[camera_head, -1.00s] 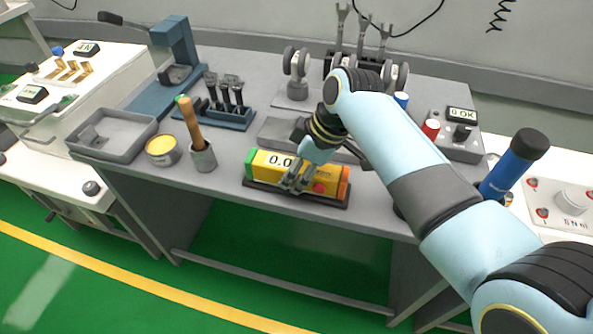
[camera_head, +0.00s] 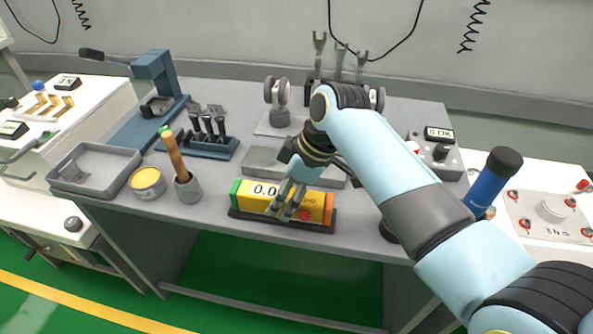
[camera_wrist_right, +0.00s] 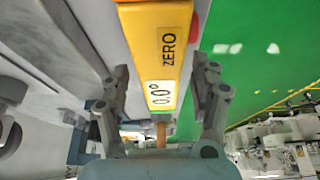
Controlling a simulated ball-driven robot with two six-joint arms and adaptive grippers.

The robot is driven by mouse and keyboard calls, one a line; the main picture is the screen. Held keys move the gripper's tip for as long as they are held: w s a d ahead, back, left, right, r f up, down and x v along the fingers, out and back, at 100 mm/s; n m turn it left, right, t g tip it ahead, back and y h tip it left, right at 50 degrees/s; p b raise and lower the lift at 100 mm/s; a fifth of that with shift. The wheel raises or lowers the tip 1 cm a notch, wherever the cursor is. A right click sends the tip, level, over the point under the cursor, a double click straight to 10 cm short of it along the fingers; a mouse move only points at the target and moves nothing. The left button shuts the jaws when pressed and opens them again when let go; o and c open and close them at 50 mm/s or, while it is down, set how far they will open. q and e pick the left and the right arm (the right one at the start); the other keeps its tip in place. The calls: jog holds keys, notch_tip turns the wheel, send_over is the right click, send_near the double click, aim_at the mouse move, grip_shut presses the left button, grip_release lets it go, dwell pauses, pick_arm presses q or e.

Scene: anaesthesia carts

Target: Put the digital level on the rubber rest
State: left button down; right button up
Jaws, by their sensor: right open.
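The digital level (camera_head: 252,190) is a yellow bar with a green end, an orange end, a numeric display and a red button. It lies on the dark rubber rest (camera_head: 240,215) at the front edge of the grey bench. My right gripper (camera_head: 284,212) is at the level's front side, over its middle. In the right wrist view the fingers (camera_wrist_right: 165,95) stand open, one on each side of the level (camera_wrist_right: 160,45), with visible gaps. The display and the word ZERO face that camera. My left gripper is not in view.
A cup with a wooden-handled tool (camera_head: 187,187), a yellow tin (camera_head: 147,182) and a grey tray (camera_head: 95,168) stand to the left. A grey plate (camera_head: 262,160) lies behind the level. A blue cylinder (camera_head: 488,185) stands at the right.

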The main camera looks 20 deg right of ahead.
jog(key=p+v, duration=0.1)
jog(key=v, duration=0.8)
jog(key=shift+s+d+r, duration=0.1)
jog(key=shift+s+r, duration=0.05)
jog(key=shift+r, duration=0.1)
jog(key=s+d+r+m+h, duration=0.1)
jog(key=s+d+m, duration=0.2)
jog(key=s, duration=0.4)
jog(key=s+d+m+t+h, duration=0.1)
jog(key=s+d+m+h, duration=0.2)
jog(key=s, duration=0.5)
jog(key=s+d+r+m, duration=0.1)
jog(key=s+d+m, duration=0.25)
jog(key=s, duration=0.35)
notch_tip(320, 180, down, 27)
jog(key=s+d+m+g+b, duration=0.1)
jog(key=d+b, duration=0.1)
jog(key=b, duration=0.1)
jog(key=s+d+f+g+b, duration=0.1)
jog(key=s+f+b, duration=0.2)
jog(key=s+f, duration=1.6)
jog(key=shift+d+f+g, duration=0.25)
jog(key=shift+f+g, duration=0.05)
jog(key=shift+f, duration=0.7)
